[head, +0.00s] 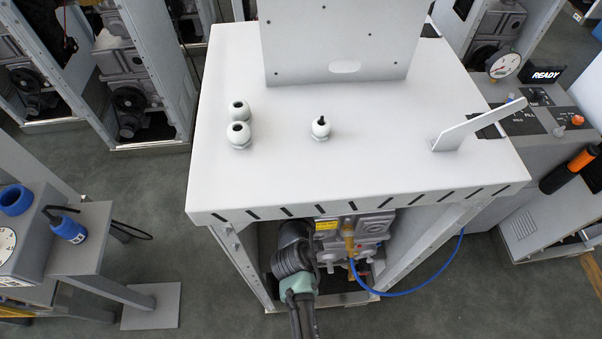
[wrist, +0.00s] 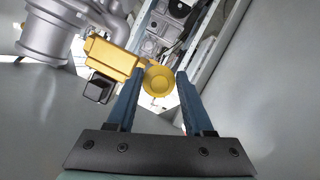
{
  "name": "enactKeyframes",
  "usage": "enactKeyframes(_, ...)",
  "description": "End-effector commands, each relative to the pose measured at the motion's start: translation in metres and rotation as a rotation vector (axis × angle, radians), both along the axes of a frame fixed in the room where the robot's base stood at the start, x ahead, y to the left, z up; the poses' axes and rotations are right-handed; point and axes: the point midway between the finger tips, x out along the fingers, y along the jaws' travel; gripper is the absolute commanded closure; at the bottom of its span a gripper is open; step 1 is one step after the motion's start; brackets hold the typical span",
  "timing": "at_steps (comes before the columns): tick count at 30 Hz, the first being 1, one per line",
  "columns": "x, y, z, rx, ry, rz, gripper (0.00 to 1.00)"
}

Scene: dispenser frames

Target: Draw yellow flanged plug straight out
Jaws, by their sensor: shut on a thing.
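In the wrist view the yellow plug (wrist: 159,81) shows its round, flanged face between the tips of my gripper (wrist: 163,78). The two blue fingers are shut on it, one on each side. A yellow valve-like body (wrist: 115,55) with a black square end is right behind and left of the plug. I cannot tell whether the plug is still seated. In the head view my arm reaches into the open front of the white-topped dispenser frame (head: 465,170), and the fingers and plug are hidden there.
Grey walls stand close on both sides in the wrist view. A grey pipe body (wrist: 55,32) is at upper left. In the head view a brass fitting (head: 349,242) with a blue hose (head: 405,292) is right of my arm. White glands (head: 239,134) stand on the top.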

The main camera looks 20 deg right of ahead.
Motion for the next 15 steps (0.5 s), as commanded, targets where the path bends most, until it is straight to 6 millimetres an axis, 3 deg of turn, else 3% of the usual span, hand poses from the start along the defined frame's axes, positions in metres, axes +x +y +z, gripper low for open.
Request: enactKeyframes(15, -0.026, 0.007, 0.0, 0.0, 0.001, 0.0, 1.0)
